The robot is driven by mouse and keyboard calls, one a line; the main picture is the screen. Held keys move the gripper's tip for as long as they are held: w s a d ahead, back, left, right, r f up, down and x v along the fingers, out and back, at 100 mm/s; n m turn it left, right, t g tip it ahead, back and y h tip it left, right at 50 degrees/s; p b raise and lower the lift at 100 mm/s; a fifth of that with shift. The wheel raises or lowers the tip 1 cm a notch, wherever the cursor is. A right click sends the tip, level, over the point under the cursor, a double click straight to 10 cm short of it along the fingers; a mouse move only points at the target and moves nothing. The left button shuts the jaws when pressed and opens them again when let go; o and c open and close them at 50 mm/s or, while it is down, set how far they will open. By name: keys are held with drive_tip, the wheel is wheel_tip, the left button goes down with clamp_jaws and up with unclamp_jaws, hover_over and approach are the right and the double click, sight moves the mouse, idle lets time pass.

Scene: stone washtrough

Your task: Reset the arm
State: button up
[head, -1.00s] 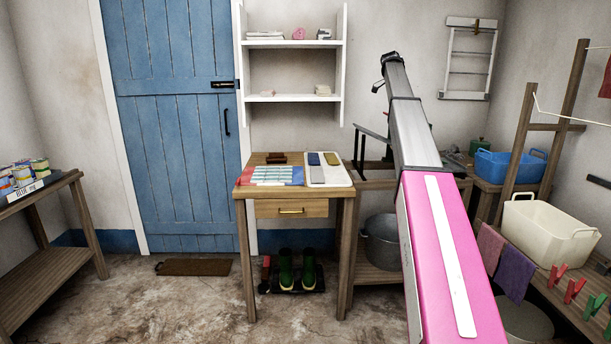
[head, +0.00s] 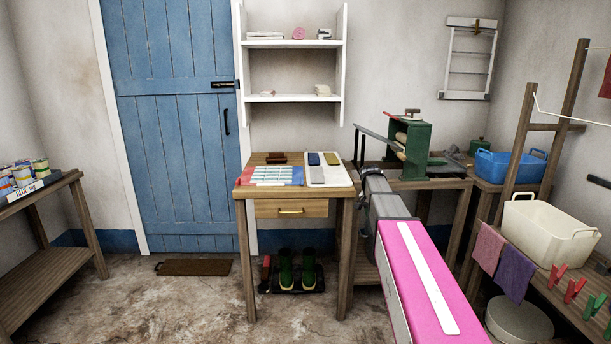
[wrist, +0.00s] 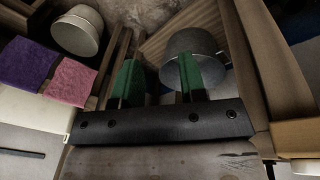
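My arm, with its pink and grey links, reaches forward and low in the head view. Its far end hides my gripper there. In the wrist view my gripper (wrist: 160,62) shows as two green fingers on a dark bar. The fingers stand well apart, and nothing is held between them. A grey bucket (wrist: 192,48) lies beyond them, partly covered by the right finger; I see no contact with it.
A green mangle (head: 415,150) stands on the bench beyond my arm. To the right are a cream tub (head: 545,230), a blue basin (head: 510,165) and hanging cloths (head: 513,276). A drawer table (head: 291,208) stands left of the arm. The floor (head: 190,305) in front is clear.

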drive_tip(key=s+a+f+n, duration=0.2)
drive_tip(key=s+f, duration=0.3)
drive_tip(key=s, duration=0.4)
drive_tip(key=s+a+f+n+y, duration=0.1)
drive_tip(key=s+a+f, duration=0.3)
drive_tip(key=s, duration=0.6)
drive_tip(key=s+a+f+n+y, duration=0.1)
drive_tip(key=s+a+f+n, duration=0.2)
drive_tip(key=s+f, duration=0.5)
drive_tip(key=shift+s+f+n, duration=0.2)
drive_tip(key=shift+s+n, duration=0.3)
drive_tip(key=shift+s, duration=0.75)
